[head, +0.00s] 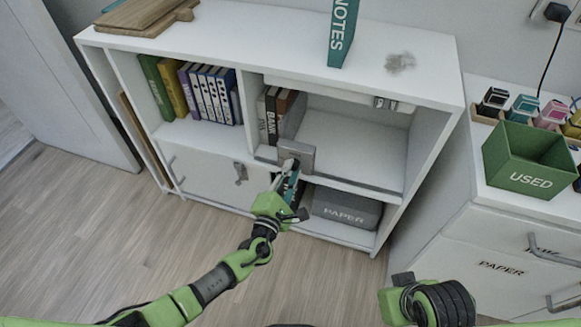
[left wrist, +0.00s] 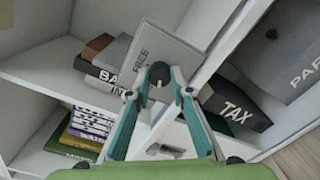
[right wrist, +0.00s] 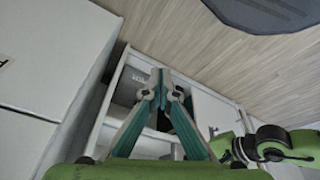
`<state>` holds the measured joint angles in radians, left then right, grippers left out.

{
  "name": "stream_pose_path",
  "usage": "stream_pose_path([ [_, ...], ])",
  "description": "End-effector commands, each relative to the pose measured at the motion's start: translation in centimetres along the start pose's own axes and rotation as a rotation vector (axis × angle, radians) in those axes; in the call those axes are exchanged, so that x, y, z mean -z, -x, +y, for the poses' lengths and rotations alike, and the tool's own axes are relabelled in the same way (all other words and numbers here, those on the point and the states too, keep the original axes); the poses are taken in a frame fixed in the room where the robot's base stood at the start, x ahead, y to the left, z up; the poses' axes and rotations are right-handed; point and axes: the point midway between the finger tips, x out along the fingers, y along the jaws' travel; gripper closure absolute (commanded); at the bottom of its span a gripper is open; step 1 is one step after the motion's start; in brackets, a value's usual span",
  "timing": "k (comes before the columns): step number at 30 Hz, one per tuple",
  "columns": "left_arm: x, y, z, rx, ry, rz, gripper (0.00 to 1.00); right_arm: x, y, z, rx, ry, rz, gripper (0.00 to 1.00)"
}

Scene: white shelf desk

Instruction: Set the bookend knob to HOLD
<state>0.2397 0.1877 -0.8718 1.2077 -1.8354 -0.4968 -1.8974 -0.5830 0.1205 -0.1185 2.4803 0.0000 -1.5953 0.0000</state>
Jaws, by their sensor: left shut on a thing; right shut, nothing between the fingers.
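The grey metal bookend (head: 297,152) stands on the shelf edge, right of a few books. In the left wrist view the bookend (left wrist: 178,48) fills the middle, and the word FREE is readable on its face. Its dark round knob (left wrist: 160,74) sits low on that face. My left gripper (left wrist: 160,88) is shut on the knob, with a fingertip on each side. It also shows in the head view (head: 287,176), reaching up to the bookend. No HOLD mark is readable. My right gripper (right wrist: 162,88) is shut and empty, away from the shelf.
Books (head: 272,112) stand left of the bookend; the shelf (head: 350,145) right of it is bare. Below are a TAX book (left wrist: 238,106) and a grey PAPER box (head: 346,207). A green USED bin (head: 528,182) stands on the cabinet at right.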

Motion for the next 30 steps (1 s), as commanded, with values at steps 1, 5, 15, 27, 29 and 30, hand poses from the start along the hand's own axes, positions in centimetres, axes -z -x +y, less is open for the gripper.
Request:
stream_pose_path([
  [1,0.0,0.0,0.2,0.001,-0.043,0.005,1.00,0.6,0.7,0.0,0.000,0.001,0.013,1.00],
  [5,0.0,0.0,0.2,0.000,-0.148,0.009,1.00,0.8,1.3,0.0,0.001,0.001,0.015,1.00],
  [15,0.1,0.0,0.1,-0.003,-0.340,0.016,1.00,1.1,0.1,-0.1,0.003,0.001,0.007,1.00],
  [27,0.1,0.0,0.0,-0.004,-0.403,0.019,1.00,1.0,-1.6,-0.1,0.004,0.002,0.001,1.00],
  [29,0.1,0.0,0.0,-0.004,-0.404,0.019,1.00,1.0,-1.6,-0.1,0.004,0.002,0.001,1.00],
  [30,0.1,0.0,0.0,-0.004,-0.404,0.019,1.00,1.0,-1.6,-0.1,0.004,0.002,0.001,1.00],
])
